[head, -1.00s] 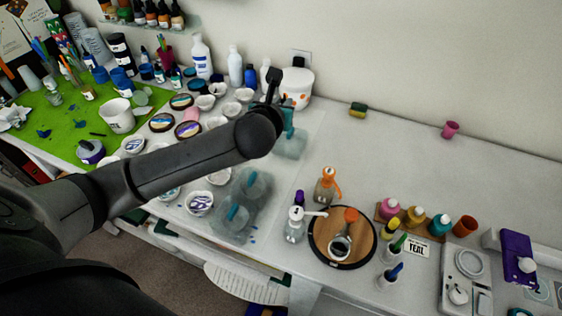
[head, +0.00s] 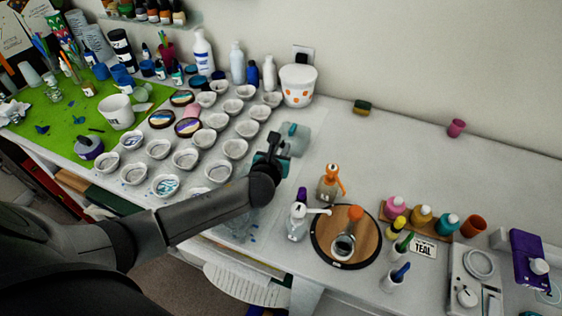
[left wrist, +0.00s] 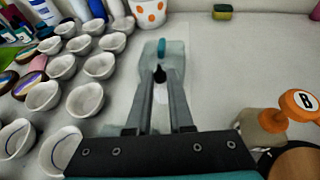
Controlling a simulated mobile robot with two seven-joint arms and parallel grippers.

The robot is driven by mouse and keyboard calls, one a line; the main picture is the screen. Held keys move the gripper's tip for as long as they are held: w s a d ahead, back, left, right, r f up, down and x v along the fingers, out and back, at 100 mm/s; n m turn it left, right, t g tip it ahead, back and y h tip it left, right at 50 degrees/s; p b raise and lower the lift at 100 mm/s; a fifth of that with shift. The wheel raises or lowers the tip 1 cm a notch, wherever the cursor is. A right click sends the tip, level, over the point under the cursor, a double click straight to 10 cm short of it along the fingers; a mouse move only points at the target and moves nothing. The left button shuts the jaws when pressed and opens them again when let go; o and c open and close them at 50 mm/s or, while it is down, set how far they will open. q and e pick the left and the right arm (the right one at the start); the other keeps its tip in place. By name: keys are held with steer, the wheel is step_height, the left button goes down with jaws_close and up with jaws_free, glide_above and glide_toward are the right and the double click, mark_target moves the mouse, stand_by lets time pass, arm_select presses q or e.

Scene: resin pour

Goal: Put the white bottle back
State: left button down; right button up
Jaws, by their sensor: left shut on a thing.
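My left gripper (head: 270,158) is low over the bench between the rows of white cups and a translucent teal-handled container (head: 296,140). In the left wrist view its fingers (left wrist: 161,85) are closed on a narrow white thing with a black tip (left wrist: 160,74), apparently the white bottle. Most of it is hidden by the fingers, and I cannot tell whether it touches the bench. Other white bottles stand at the back: a large labelled one (head: 203,52), a slimmer one (head: 237,63) and a small one (head: 269,72). My right gripper is not in view.
White cups (head: 235,148) fill the bench left of the gripper. An orange-dotted white pot (head: 298,85) stands behind.

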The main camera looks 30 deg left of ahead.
arm_select(q)
steer(key=shift+f+b, duration=0.8)
steer(key=shift+f, duration=1.3)
steer(key=shift+f, duration=0.1)
steer(key=c, duration=1.3)
jaws_free()
steer(key=shift+f, duration=0.1)
steer(key=o, duration=0.5)
steer(key=shift+r, duration=0.2)
steer(key=shift+s+r, duration=0.1)
steer(key=shift+s, duration=0.15)
steer(key=p+v, duration=0.2)
steer(key=v, duration=0.9)
steer(key=shift+s+r, duration=0.15)
steer(key=shift+s, duration=0.15)
